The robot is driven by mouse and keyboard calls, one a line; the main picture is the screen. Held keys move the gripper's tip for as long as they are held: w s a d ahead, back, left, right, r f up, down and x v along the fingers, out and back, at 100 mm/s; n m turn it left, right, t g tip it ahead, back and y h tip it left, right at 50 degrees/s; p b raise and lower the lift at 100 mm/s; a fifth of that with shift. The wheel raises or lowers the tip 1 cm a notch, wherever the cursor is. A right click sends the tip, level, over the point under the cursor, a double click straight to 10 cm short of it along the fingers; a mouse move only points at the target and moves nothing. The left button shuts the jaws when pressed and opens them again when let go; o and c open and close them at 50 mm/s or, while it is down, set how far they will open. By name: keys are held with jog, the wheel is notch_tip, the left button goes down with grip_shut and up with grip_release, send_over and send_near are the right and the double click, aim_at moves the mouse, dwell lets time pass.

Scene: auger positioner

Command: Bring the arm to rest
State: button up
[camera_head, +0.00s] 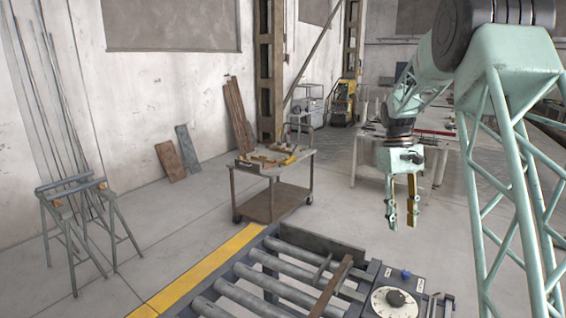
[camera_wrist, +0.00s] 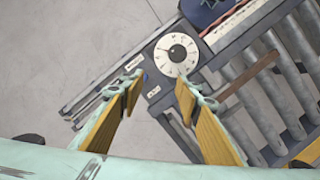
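My gripper (camera_head: 401,222) hangs from my mint-green arm on the right side of the head view, fingers pointing down. Its two fingers have yellow inner pads and stand clearly apart, with nothing between them. In the wrist view my gripper (camera_wrist: 156,84) is also open and empty. Beyond the fingertips there lies a control box with a white dial (camera_wrist: 176,54) that has a dark knob. The same dial (camera_head: 394,302) shows at the bottom of the head view, below my gripper and apart from it.
A roller conveyor (camera_head: 270,285) runs along the bottom, with a brown bar (camera_head: 333,288) across it. A cart (camera_head: 270,200) with items on top stands behind. A trestle stand (camera_head: 75,210) is at left, and a workbench (camera_head: 370,150) is behind my arm. Floor around these is open.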

jog(key=s+a+r+t+b, duration=0.1)
jog(key=s+a+r+b, duration=0.1)
jog(key=s+a+r, duration=0.45)
jog(key=s+a+r+m+t+b, duration=0.1)
jog(key=s+r, duration=0.2)
jog(key=s, duration=0.6)
jog(key=s+a+r+t+b, duration=0.1)
jog(key=s+a+r+b, duration=0.2)
jog(key=s, duration=0.5)
jog(key=s+a+f+t+b, duration=0.1)
jog(key=s+a+f+t, duration=0.1)
jog(key=s, duration=1.2)
jog(key=s+a+f+m+t+y+b, duration=0.1)
jog(key=s+a+f+t+b, duration=0.1)
jog(key=s, duration=1.2)
jog(key=shift+a+f, duration=0.9)
jog(key=shift+a, duration=0.3)
